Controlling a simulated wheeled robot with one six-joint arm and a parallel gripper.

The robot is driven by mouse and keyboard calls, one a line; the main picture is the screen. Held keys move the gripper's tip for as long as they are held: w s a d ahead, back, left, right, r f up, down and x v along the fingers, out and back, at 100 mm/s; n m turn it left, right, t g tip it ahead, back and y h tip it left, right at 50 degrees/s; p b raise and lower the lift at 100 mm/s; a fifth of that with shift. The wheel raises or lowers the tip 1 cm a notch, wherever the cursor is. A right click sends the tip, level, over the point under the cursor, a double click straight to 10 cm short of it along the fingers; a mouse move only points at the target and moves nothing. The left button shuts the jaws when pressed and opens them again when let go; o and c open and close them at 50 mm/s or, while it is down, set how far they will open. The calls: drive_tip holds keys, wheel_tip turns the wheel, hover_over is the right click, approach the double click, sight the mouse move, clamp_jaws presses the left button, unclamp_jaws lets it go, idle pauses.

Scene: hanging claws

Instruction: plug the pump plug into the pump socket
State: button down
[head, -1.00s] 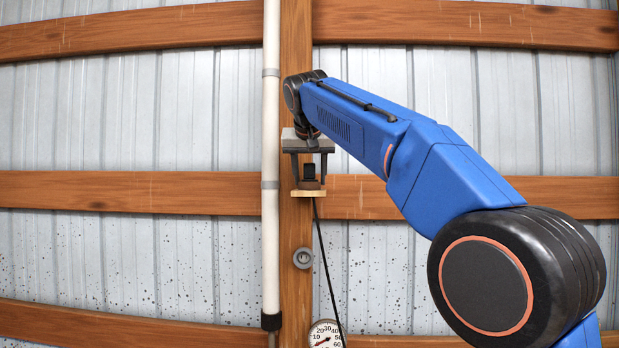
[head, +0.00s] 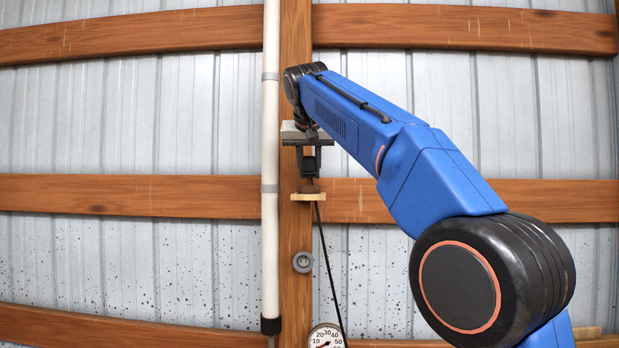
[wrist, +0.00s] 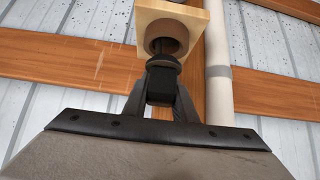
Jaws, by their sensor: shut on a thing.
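My gripper (head: 309,171) points down in front of the wooden post and is shut on the black plug (wrist: 160,87). In the head view the plug is mostly hidden between the fingers. It is held above a small wooden shelf (head: 298,197) with a brown ring (head: 309,189) on it. In the wrist view the ring (wrist: 170,33) shows just beyond the plug's narrow black end. A black cord (head: 327,262) hangs below the shelf. A round grey fitting (head: 302,262), which looks like the socket, sits on the post below the shelf. Its face is too small to read.
A white vertical pipe (head: 270,140) runs close along the left of the post (head: 295,230). A dial gauge (head: 325,337) is at the bottom, near the cord. Wooden beams (head: 130,194) cross the corrugated wall. The space left of the pipe is free.

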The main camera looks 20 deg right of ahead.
drive_tip(key=shift+r, duration=0.4)
drive_tip(key=s+a, duration=0.2)
drive_tip(key=a, duration=0.6)
drive_tip(key=s+a, duration=0.3)
drive_tip(key=a, duration=0.6)
drive_tip(key=shift+a, duration=0.15)
drive_tip(key=c, duration=2.4)
unclamp_jaws()
clamp_jaws()
drive_tip(key=shift+r, duration=0.3)
